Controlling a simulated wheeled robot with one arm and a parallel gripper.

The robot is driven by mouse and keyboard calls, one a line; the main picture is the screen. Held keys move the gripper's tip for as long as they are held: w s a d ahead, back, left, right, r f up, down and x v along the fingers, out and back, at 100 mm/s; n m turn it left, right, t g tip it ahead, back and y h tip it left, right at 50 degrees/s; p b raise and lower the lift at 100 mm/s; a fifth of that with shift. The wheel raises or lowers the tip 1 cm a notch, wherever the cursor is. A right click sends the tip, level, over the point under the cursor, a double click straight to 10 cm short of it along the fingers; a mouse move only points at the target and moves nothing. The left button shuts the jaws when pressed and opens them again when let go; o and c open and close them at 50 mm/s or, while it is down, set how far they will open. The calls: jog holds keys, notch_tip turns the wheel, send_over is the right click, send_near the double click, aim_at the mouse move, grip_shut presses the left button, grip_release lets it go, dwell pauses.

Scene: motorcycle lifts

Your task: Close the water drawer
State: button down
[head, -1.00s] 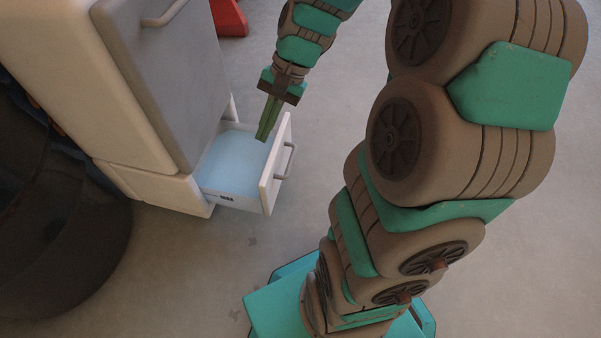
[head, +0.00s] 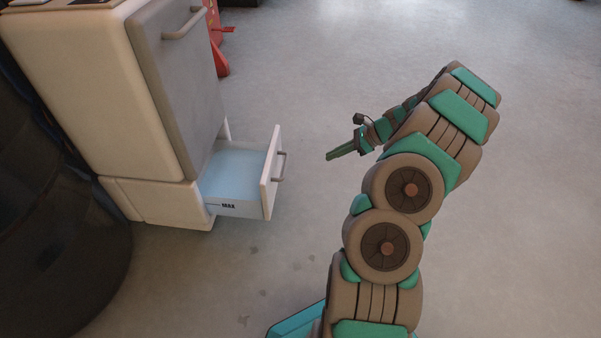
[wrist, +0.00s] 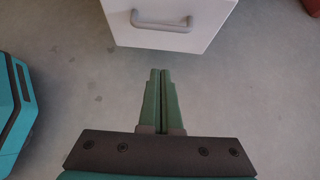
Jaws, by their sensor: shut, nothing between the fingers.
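The water drawer (head: 270,186) is pulled out from the bottom of a white cabinet (head: 80,80). It holds pale blue water (head: 236,174) and has a grey handle (head: 281,166) on its white front. My gripper (head: 329,156) is shut and empty. It is in front of the drawer, to the right of the handle, and apart from it. In the wrist view the drawer front (wrist: 170,38) and its handle (wrist: 166,25) show ahead of my gripper's closed fingers (wrist: 160,72), with floor between them.
A large dark round object (head: 50,230) stands left of the cabinet. A red object (head: 214,40) stands behind it. The cabinet's grey door (head: 180,80) above the drawer is shut. The floor in front and to the right is clear.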

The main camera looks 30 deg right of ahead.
jog(key=w+a+r+b+x, duration=0.1)
jog(key=r+b+x, duration=0.1)
jog(key=x, duration=1)
jog(key=shift+a, duration=0.35)
jog(key=shift+f, duration=0.15)
jog(key=w+a+p, duration=0.3)
jog(key=w+a, duration=0.8)
jog(key=a, duration=0.5)
jog(key=shift+w+a+p, duration=0.2)
jog(key=shift+a+p, duration=0.1)
jog(key=shift+p, duration=0.05)
